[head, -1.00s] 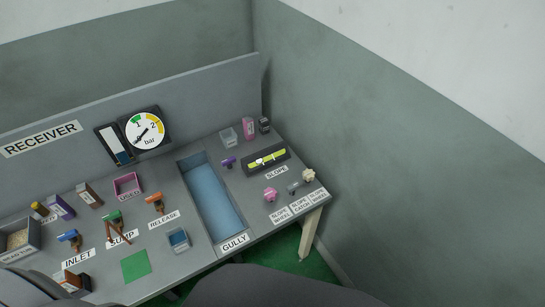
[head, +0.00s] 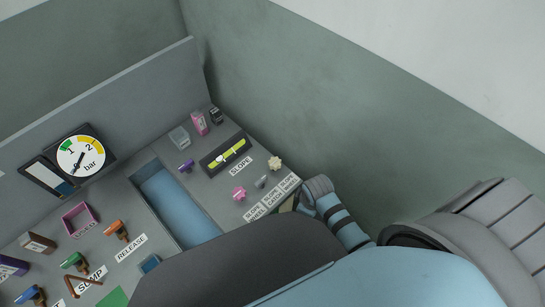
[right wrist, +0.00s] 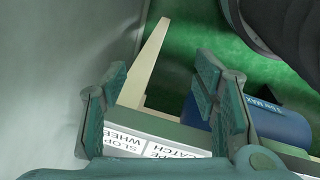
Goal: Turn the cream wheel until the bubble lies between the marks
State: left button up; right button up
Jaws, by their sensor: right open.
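The cream wheel (head: 274,162) is a small knobbed wheel near the right edge of the bench in the head view. The slope level (head: 226,152) is a dark block with a yellow-green vial behind it; a pale bubble (head: 220,158) shows left of the vial's middle, but the marks are too small to read. My right arm comes up beside the bench's right front corner. My right gripper (right wrist: 161,80) is open and empty in the right wrist view, by the bench edge with the slope labels (right wrist: 150,146). The cream wheel is not in that view. My left gripper is not in view.
A pink wheel (head: 238,193) and a grey catch (head: 261,181) sit close in front of the cream wheel. A purple handle (head: 186,166) stands left of the level. The wall is close on the right. A blue cylinder (right wrist: 275,122) and a bench leg (right wrist: 146,62) show below.

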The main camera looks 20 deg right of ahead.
jog(key=w+a+r+n, duration=0.2)
jog(key=w+r+n, duration=0.7)
jog(key=w+r, duration=0.35)
jog(key=n+g, duration=0.2)
jog(key=n, duration=0.4)
send_near(274, 162)
jog(key=shift+y, duration=0.4)
jog(key=f+b, duration=0.1)
jog(key=f, duration=0.2)
jog(key=f+b, duration=0.2)
jog(key=f, duration=0.1)
jog(key=f+b, duration=0.2)
jog(key=f, duration=0.1)
jog(key=shift+s+d+f, duration=0.1)
jog(key=shift+s+d, duration=0.05)
jog(key=shift+d, duration=0.2)
jog(key=c, duration=1.2)
